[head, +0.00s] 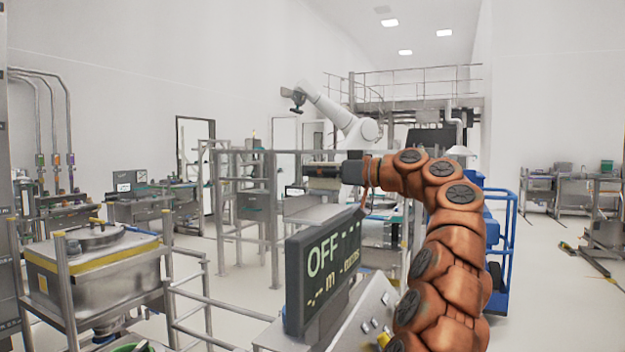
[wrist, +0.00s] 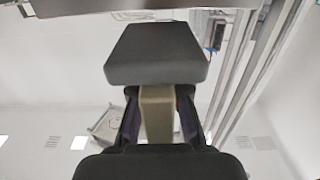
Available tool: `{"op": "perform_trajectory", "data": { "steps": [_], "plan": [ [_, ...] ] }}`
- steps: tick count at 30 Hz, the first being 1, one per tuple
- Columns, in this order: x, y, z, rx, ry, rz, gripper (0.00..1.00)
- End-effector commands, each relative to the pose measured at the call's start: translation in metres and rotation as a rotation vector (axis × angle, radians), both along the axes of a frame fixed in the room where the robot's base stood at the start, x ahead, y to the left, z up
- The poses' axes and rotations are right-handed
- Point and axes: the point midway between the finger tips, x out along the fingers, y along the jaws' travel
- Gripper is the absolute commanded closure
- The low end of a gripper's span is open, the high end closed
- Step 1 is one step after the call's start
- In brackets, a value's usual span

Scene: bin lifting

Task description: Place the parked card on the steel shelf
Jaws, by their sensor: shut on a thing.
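My gripper (head: 338,172) is at the end of my copper-coloured arm, held out to the left at mid-height in the head view. In the wrist view, my gripper (wrist: 158,122) is shut on a tan piece (wrist: 157,112), which looks like the parked card. No lettering shows on it, and a broad dark block (wrist: 157,58) covers its far end. A steel frame with upright posts and a top rail (head: 245,152) stands behind and left of my gripper. I cannot tell which steel surface is the shelf.
A steel console with a dark display reading OFF (head: 322,268) stands close in front, below my gripper. A steel bin with a yellow band (head: 95,268) sits in a frame at left. A blue lift (head: 500,235) stands behind my arm.

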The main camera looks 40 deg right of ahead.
Motion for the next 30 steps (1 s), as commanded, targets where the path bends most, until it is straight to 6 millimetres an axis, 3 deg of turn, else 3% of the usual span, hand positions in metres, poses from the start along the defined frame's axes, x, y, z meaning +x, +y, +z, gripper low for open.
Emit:
{"op": "perform_trajectory", "data": {
  "steps": [11,30],
  "plan": [
    [0.014,-0.005,0.000,-0.001,-0.001,0.000,1.00],
    [0.013,-0.004,-0.033,0.001,-0.002,0.002,1.00]
  ]
}}
